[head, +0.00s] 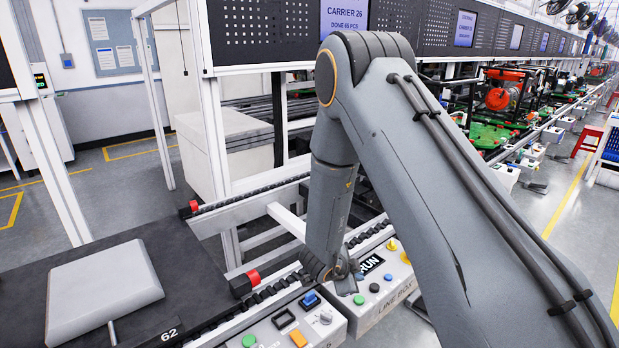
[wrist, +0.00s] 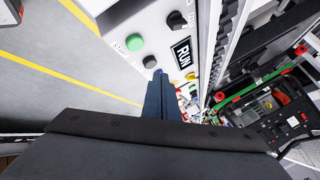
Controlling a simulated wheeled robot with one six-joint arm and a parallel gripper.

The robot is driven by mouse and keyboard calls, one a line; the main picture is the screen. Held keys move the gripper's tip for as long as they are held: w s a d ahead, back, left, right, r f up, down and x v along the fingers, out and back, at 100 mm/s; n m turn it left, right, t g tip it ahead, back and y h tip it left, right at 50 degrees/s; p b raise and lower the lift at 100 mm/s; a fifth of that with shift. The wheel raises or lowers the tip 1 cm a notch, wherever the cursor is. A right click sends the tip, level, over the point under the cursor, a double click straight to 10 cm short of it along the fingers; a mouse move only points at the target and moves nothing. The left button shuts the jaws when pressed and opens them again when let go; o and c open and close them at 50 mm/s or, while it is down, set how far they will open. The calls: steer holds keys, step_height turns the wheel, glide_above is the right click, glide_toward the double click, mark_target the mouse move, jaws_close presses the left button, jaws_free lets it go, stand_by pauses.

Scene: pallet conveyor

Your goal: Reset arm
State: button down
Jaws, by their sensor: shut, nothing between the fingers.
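My grey arm reaches down over the line box (head: 400,292), and its wrist hangs just above that box in the head view. My gripper (head: 345,285) is small and partly hidden there. In the wrist view its dark blue fingers (wrist: 159,80) are together with nothing between them. Beyond the fingertips is the box panel with a green START button (wrist: 134,42), a black button (wrist: 150,62) and a RUN display (wrist: 181,53). I cannot tell whether the fingertips touch the panel.
A second control box (head: 323,318) stands left of the line box. A black pallet marked 62 (head: 200,295) carries a grey block (head: 100,290) on the conveyor at left. Red stops (head: 253,277) sit along the rail. Green loaded carriers (head: 490,140) stand behind my arm. Floor at left is clear.

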steer(key=s+a+r+n+y, duration=0.2)
steer(key=r+n+y, duration=0.15)
steer(key=r, duration=0.25)
steer(key=s+a+r+n+y, duration=0.2)
steer(key=r+n, duration=0.3)
steer(key=s+d+r+n+g, duration=0.2)
steer(key=s+r+n, duration=0.2)
steer(key=s, duration=0.6)
steer(key=s+d+r+n+g, duration=0.2)
steer(key=s+d+r+n, duration=0.1)
steer(key=s, duration=0.7)
steer(key=shift+s+d+r+n+g+y, duration=0.35)
steer(key=shift+r+n, duration=0.35)
steer(key=shift+n, duration=0.55)
